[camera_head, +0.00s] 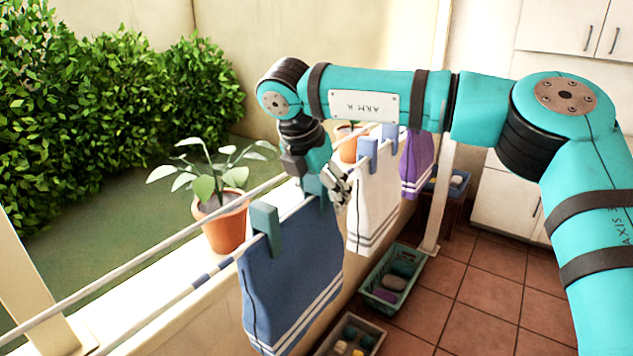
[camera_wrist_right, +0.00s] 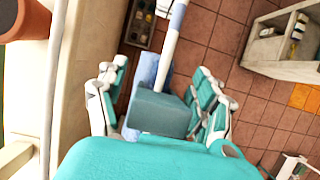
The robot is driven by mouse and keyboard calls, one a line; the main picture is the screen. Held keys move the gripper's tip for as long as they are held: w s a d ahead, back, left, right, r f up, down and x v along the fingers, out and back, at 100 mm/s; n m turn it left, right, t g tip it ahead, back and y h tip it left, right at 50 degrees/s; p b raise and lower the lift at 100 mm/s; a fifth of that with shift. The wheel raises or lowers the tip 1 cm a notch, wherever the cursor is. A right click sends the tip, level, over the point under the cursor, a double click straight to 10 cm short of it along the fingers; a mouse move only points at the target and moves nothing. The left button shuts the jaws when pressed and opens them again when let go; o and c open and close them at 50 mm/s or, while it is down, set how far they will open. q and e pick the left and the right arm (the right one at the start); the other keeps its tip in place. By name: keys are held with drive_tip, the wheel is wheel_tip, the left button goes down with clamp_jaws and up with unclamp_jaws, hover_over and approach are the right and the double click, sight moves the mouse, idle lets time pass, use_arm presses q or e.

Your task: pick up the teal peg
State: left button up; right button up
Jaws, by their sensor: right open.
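A blue towel with white stripes (camera_head: 290,275) hangs on the line, with a teal peg (camera_head: 267,228) at its near top corner. A second teal peg (camera_head: 315,185) is at its far top corner, partly hidden by my right gripper (camera_head: 338,188). In the right wrist view a teal peg (camera_wrist_right: 160,112) lies between the spread fingers of my right gripper (camera_wrist_right: 160,95), with space on both sides. The right gripper is open and holds nothing. My left gripper is out of view.
A white towel (camera_head: 372,205) with blue pegs (camera_head: 367,155) and a purple towel (camera_head: 416,165) hang farther along. A potted plant (camera_head: 225,222) stands on the ledge beside the line. A green basket (camera_head: 393,278) and a tray (camera_head: 350,338) are on the tiled floor.

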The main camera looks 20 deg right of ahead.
drive_tip(key=shift+s+a, duration=0.1)
drive_tip(key=c, duration=0.9)
drive_tip(key=shift+c, duration=0.4)
drive_tip(key=shift+r, duration=0.15)
